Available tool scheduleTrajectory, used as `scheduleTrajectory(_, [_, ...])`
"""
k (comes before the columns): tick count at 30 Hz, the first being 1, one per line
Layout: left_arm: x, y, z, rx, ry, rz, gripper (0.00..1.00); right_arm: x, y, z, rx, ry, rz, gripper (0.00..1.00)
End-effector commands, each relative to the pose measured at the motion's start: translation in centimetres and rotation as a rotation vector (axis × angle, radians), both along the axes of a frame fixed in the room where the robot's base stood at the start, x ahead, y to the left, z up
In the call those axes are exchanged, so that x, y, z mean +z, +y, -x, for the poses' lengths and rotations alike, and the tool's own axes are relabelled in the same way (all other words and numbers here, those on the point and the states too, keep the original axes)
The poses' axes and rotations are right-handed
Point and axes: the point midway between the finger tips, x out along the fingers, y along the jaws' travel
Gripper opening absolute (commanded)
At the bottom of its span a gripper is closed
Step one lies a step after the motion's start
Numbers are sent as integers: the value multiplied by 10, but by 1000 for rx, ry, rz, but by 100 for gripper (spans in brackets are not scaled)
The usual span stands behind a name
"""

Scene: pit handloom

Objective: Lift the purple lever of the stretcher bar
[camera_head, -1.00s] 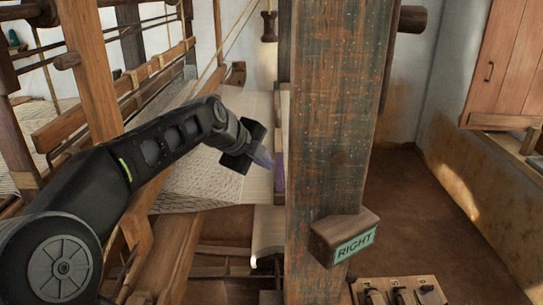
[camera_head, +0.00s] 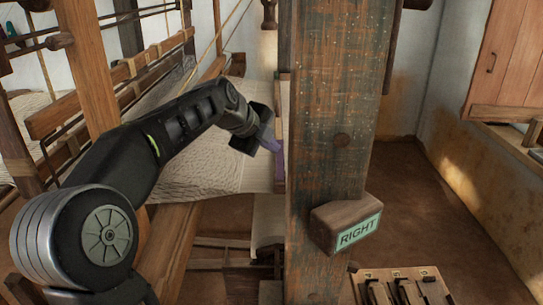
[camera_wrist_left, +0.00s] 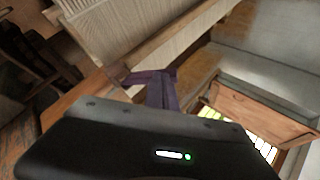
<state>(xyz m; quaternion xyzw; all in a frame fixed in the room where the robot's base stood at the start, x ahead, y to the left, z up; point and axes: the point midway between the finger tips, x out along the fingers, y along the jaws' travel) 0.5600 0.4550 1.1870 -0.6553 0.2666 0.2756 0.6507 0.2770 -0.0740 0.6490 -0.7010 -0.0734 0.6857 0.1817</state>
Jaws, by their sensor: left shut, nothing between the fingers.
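The purple lever (camera_head: 280,168) shows as a narrow strip at the cloth's right edge, partly hidden by the large wooden post. My left gripper (camera_head: 270,145) is shut and empty, its pale purple fingertips close beside the upper part of the lever. I cannot tell whether they touch. In the left wrist view, purple pieces (camera_wrist_left: 160,88) stand just beyond the black gripper body. Finger and lever are hard to tell apart there. The stretcher bar is not clearly told from the loom's other wood. My right gripper is not in view.
The thick wooden post (camera_head: 335,110) stands directly right of my left gripper. A block marked RIGHT (camera_head: 345,228) juts from it. White cloth (camera_head: 205,165) lies under my left forearm. Loom beams (camera_head: 100,85) run at the left. Pedals (camera_head: 400,288) sit at the lower right.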

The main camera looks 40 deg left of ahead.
Motion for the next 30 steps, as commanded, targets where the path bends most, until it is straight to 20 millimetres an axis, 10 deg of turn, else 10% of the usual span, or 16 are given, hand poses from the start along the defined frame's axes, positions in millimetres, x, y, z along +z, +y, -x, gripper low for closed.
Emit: scheduleTrajectory(30, [1,-10,12,-1,0,0,0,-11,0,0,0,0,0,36])
